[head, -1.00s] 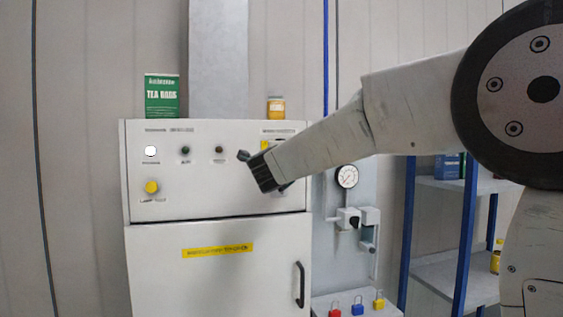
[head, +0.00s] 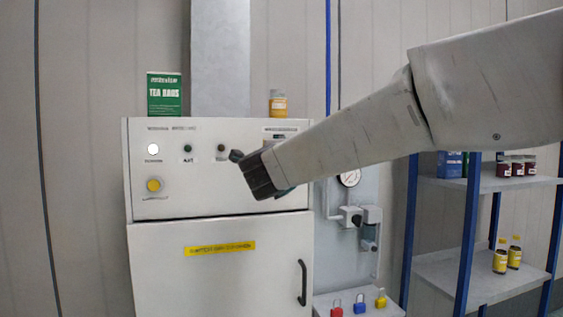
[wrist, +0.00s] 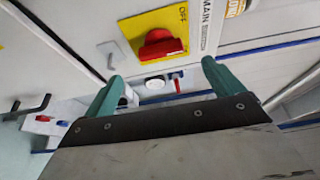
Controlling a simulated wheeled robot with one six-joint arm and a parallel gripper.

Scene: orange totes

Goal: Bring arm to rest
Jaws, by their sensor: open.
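My gripper (head: 242,168) is raised in front of the right part of the cabinet's control panel in the head view, at the end of my outstretched arm. In the wrist view its two green fingers (wrist: 162,85) stand wide apart with nothing between them. Beyond the fingers is a red rotary switch (wrist: 160,44) on a yellow plate marked OFF. The fingers look apart from the switch. In the head view my gripper and forearm hide the switch.
The grey cabinet (head: 165,270) carries a green tea box (head: 164,94) and a yellow-labelled jar (head: 278,104) on top. A gauge (head: 350,178) and several padlocks (head: 359,303) are to its right. A blue-posted shelf (head: 440,268) with bottles stands farther right.

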